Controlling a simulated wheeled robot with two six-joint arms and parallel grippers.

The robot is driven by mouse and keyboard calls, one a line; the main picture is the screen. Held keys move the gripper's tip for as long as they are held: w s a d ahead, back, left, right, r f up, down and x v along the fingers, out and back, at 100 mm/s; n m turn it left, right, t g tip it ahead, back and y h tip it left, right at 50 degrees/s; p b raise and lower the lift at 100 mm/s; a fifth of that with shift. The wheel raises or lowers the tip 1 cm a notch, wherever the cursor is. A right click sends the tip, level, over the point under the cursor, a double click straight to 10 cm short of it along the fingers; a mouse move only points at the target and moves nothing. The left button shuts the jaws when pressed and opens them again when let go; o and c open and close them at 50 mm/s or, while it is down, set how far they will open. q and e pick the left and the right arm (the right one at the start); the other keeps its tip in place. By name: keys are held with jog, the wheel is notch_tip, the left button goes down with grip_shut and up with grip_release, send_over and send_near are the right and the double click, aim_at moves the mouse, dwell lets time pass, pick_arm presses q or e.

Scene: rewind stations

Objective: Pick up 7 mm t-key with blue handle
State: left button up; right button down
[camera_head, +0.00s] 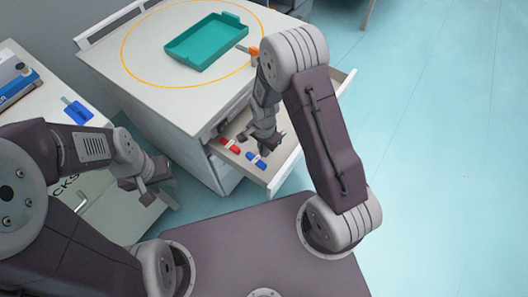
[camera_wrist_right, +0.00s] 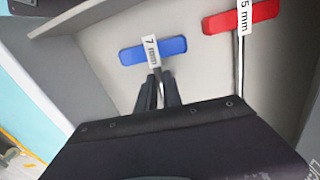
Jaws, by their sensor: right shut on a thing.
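The blue-handled t-key (camera_wrist_right: 170,47) lies in the open drawer, and its white tag reads 7 mm. Its blue handle also shows in the head view (camera_head: 256,160). My right gripper (camera_wrist_right: 158,88) reaches down into the drawer and is shut on the key's shaft just below the handle. In the head view my right gripper (camera_head: 268,146) is over the drawer, beside the blue handle. My left gripper (camera_head: 145,187) is off to the left by the white cabinet; its fingers are too small and dark to read.
A red-handled t-key (camera_wrist_right: 240,16) tagged 5 mm lies beside the blue one in the open drawer (camera_head: 281,176). A teal tray (camera_head: 206,42) stands on the cabinet top (camera_head: 125,80) inside an orange ring. A blue item (camera_head: 77,110) lies on the left worktop.

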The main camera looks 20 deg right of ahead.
dwell(0.3)
notch_tip(320, 180, up, 10)
jog(key=p, duration=0.3)
